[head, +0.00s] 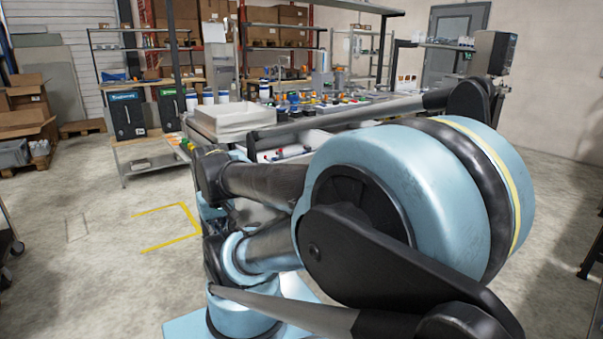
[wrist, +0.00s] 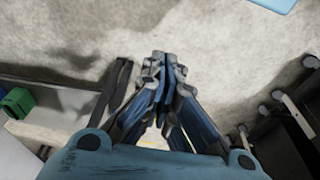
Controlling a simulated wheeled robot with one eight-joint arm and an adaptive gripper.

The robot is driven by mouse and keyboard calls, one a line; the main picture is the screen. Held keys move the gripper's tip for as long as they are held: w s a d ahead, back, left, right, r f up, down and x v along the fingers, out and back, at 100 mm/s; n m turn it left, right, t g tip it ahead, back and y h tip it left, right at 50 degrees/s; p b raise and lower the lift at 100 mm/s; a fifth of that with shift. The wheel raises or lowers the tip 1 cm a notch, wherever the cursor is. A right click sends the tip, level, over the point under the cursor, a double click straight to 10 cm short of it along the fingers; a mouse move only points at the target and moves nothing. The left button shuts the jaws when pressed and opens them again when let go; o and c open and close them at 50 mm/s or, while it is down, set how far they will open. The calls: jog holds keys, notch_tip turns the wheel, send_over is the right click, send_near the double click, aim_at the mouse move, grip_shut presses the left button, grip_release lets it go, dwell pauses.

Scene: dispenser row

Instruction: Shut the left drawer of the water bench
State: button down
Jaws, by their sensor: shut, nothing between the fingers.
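My gripper (wrist: 165,68) shows in the wrist view with its blue and grey fingers together and nothing between them, above the bare floor. In the head view my own arm hides it. A long bench (head: 205,137) stands behind my arm in the head view, its front mostly covered by the arm. I cannot make out the left drawer or whether it is open. In the wrist view a grey panel edge (wrist: 62,94) and a dark bar (wrist: 116,88) lie left of the fingers, apart from them; I cannot tell whether they belong to the drawer.
A white tray (head: 234,117) sits on the bench's left end. A low table (head: 146,158) with black dispenser boxes stands left of it. A green block (wrist: 17,103) lies at the wrist view's left; dark wheeled frames (wrist: 285,135) stand at its right. Open floor (head: 95,215) lies front left.

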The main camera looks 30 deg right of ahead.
jog(key=w+d+r+m, duration=0.45)
jog(key=d+m, duration=0.25)
jog(key=m, duration=0.2)
jog(key=w+d+r+m, duration=0.4)
jog(key=d+r+m, duration=0.25)
jog(key=m, duration=0.25)
jog(key=s+d+r+m+t, duration=0.1)
jog(key=d+r+m, duration=0.1)
jog(key=d+m, duration=0.8)
jog(key=s+d+r+m+t, duration=0.15)
jog(key=d+m, duration=0.55)
jog(key=d, duration=0.7)
jog(key=w+f, duration=0.8)
jog(key=shift+w+f, duration=0.15)
jog(key=shift+a, duration=0.15)
